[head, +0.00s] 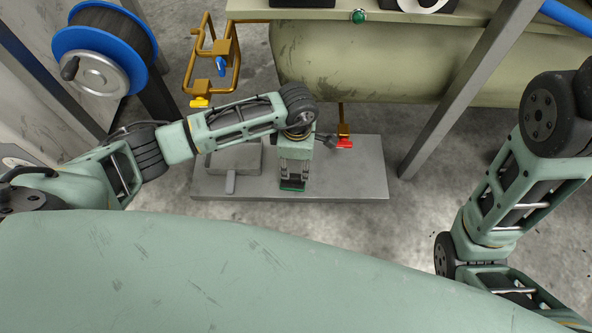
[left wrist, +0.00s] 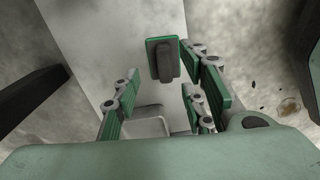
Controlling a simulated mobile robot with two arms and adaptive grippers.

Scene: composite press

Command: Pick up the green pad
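The green pad (left wrist: 153,58) lies on the grey slab (left wrist: 85,25), near the slab's edge, in the left wrist view. It is a small green plate with a dark grey raised grip on top. In the head view the green pad (head: 292,186) shows as a green strip near the slab's front edge. My left gripper (head: 294,172) points down just over it. In the left wrist view the left gripper (left wrist: 158,84) is open, its green-faced fingers spread to both sides, with nothing visible held. The pad appears beyond the fingertips. My right gripper is out of view.
A red-handled part (head: 344,142) is at right. A beige press body (head: 370,60) overhangs the back. A grey post (head: 460,90) stands right of the slab.

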